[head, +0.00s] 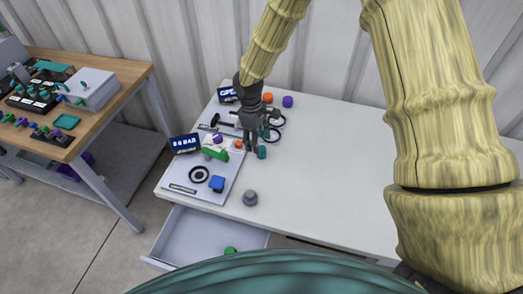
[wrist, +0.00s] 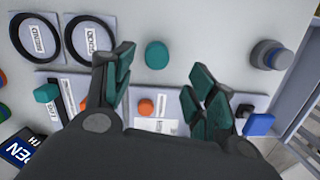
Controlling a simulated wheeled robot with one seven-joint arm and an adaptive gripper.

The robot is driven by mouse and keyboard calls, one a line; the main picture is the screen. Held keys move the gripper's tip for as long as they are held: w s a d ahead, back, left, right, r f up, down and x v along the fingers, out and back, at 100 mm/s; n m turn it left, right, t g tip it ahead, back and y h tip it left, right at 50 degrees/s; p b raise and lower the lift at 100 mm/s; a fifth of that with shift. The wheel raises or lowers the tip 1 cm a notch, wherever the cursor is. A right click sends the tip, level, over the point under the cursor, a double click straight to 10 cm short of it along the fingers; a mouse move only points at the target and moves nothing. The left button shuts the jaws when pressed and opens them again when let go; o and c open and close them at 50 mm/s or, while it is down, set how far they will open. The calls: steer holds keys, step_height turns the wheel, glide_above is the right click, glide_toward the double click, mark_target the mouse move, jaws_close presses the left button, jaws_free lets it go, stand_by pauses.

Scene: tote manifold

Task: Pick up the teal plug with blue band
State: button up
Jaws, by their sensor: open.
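A short teal plug (head: 262,152) stands on the white table beside my gripper, just off the grey board. In the wrist view a teal plug (wrist: 157,54) lies ahead, between the lines of the two fingers and a little past their tips. I see its rounded top; no blue band can be made out. My gripper (head: 254,138) is low over the table, its fingers apart and empty; both fingers show in the wrist view (wrist: 162,72). More small teal pieces (head: 66,121) lie on the wooden bench at the left, too small to tell any band.
The board (head: 228,186) holds a blue block (head: 217,183), a black ring (head: 199,174) and signs. Orange (head: 267,98) and purple (head: 287,101) pieces stand behind. An open drawer (head: 205,238) juts out below. The table's right side is clear.

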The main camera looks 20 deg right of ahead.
mark_target(261, 148)
steer(key=shift+f, duration=0.3)
steer(key=shift+s+d, duration=0.15)
steer(key=shift+s, duration=0.1)
steer(key=shift+f+p, duration=0.2)
steer(key=shift+p, duration=0.1)
steer(key=shift+w+d+f+p, duration=0.1)
steer(key=shift+d+f+p, duration=0.25)
steer(key=shift+f, duration=0.3)
steer(key=shift+d+f+p, duration=0.1)
steer(key=shift+f+p, duration=0.3)
steer(key=shift+f, duration=0.2)
steer(key=shift+d+f+p, duration=0.1)
steer(key=shift+f+p, duration=0.2)
steer(key=shift+f, duration=0.9)
steer(key=c, duration=1.1)
steer(key=shift+r, duration=0.1)
